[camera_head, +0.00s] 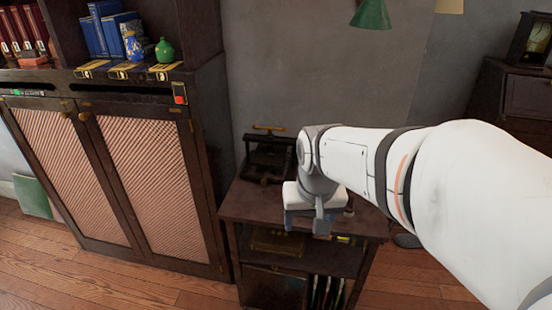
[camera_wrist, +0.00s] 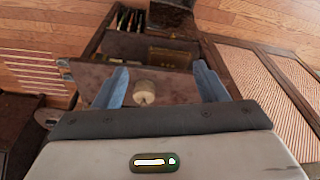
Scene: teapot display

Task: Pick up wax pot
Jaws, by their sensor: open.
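A small pale, round wax pot (camera_wrist: 145,93) stands on the brown top of a small side table (camera_wrist: 172,90) in the wrist view. My gripper (camera_wrist: 165,85) is open, with one blue finger on each side of the pot in that picture. I cannot tell how far above the pot the fingers are, and nothing is held between them. In the head view my gripper (camera_head: 308,222) hangs over the side table (camera_head: 245,203), and my wrist hides most of the pot; a small pale bit at its right may be the pot.
A black press (camera_head: 268,155) stands at the back of the side table. A tall dark cabinet (camera_head: 150,170) with lattice doors is close on the left, with books, a blue vase and a green vase (camera_head: 164,51) on its shelf. A green lamp (camera_head: 371,14) hangs above.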

